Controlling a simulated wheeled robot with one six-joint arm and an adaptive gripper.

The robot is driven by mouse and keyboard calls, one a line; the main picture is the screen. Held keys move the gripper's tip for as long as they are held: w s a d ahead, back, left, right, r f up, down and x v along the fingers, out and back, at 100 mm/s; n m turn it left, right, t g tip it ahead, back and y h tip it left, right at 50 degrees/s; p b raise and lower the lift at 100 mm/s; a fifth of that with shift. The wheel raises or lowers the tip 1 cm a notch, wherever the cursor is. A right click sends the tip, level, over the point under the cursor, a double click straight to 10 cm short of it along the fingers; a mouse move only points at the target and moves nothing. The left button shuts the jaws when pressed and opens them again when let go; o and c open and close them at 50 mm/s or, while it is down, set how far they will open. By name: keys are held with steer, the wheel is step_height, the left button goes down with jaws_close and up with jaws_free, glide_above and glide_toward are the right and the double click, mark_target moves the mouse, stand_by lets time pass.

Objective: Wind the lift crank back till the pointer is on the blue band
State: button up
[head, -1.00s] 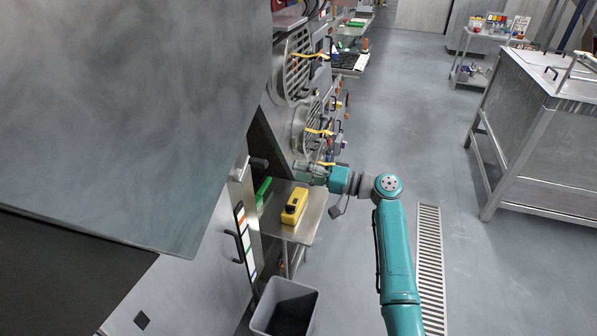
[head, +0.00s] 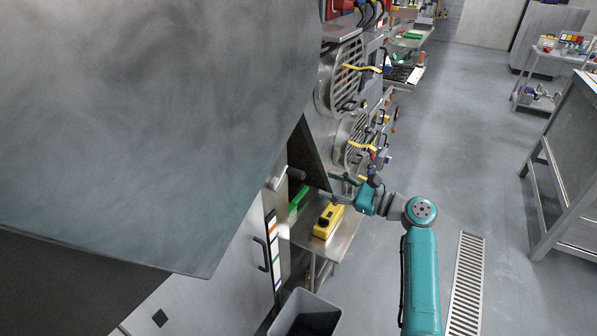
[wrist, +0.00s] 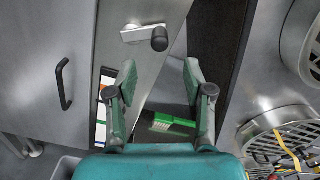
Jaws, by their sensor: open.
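The lift crank (wrist: 138,34) is a short metal arm with a dark round knob on its right end. It sits on a steel panel at the top of the wrist view, and shows small and pale in the head view (head: 279,179). An upright scale with coloured bands (wrist: 102,108) is lower left of it; the head view shows it too (head: 272,246). Its pointer cannot be made out. My gripper (wrist: 159,80) is open and empty, its fingertips below the knob in the picture and apart from it. In the head view my gripper (head: 344,186) is right of the crank.
A yellow device (head: 328,222) and a green item (head: 298,201) are on a small steel table (head: 346,235). A black handle (wrist: 63,84) juts from the left panel. Round grilles (head: 345,78) line the wall. A grey bin (head: 303,315) stands below.

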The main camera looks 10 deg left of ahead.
mark_target(296, 173)
steer(key=shift+m, duration=0.3)
steer(key=x, duration=1.1)
jaws_close()
